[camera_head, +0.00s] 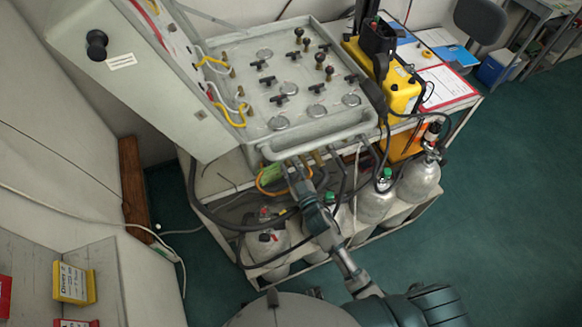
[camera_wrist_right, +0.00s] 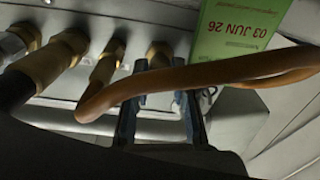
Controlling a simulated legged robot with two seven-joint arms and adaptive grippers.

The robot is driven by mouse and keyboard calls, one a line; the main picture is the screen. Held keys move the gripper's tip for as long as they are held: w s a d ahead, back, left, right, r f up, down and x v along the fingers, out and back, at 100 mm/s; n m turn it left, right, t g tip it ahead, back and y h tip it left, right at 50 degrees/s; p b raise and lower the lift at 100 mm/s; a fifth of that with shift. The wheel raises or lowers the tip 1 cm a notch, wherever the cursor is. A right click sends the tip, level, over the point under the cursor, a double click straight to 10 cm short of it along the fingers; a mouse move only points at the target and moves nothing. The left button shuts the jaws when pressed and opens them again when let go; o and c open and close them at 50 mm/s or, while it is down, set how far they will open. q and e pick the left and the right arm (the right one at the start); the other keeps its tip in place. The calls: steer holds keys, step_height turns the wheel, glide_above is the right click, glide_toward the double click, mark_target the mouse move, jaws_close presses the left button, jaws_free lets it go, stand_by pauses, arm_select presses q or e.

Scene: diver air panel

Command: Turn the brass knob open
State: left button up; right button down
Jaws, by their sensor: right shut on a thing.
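A row of brass fittings (camera_wrist_right: 70,58) runs along the underside of the grey panel (camera_head: 262,153) in the right wrist view. The brass knob (camera_wrist_right: 159,52) is at the right end of this row. My right gripper (camera_head: 291,166) reaches up under the panel's front edge. In the right wrist view its two fingers (camera_wrist_right: 159,64) stand on either side of the brass knob, shut on it. An orange hose (camera_wrist_right: 140,88) crosses in front of the fingers and hides part of them. The knob cannot be made out in the head view. My left gripper is not in view.
A green tag (camera_wrist_right: 228,28) hangs right of the knob. Dark hoses (camera_head: 195,195) loop below the panel. Silver cylinders (camera_head: 418,178) stand in the rack beneath, close around my right arm. A yellow case (camera_head: 402,95) stands right of the panel. Green floor (camera_head: 500,200) is clear at right.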

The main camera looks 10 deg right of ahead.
steer(key=n+p, duration=0.1)
steer(key=n, duration=0.1)
steer(key=shift+r+n, duration=0.1)
steer(key=shift+n, duration=0.8)
steer(key=n+p, duration=0.1)
steer(key=n, duration=0.2)
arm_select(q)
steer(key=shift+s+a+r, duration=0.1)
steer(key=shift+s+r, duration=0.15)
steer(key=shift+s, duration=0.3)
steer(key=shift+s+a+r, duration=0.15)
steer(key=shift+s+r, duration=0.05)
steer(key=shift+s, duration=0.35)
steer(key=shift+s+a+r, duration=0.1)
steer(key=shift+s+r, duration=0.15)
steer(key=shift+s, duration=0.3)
arm_select(e)
steer(key=shift+a+n, duration=0.1)
steer(key=shift+n, duration=1)
steer(key=shift+f, duration=0.25)
steer(key=c, duration=1.2)
jaws_free()
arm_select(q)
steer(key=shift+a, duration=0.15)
arm_select(e)
steer(key=shift+s, duration=0.1)
steer(key=v, duration=1.1)
steer(key=shift+s+r, duration=0.1)
steer(key=shift+s, duration=0.3)
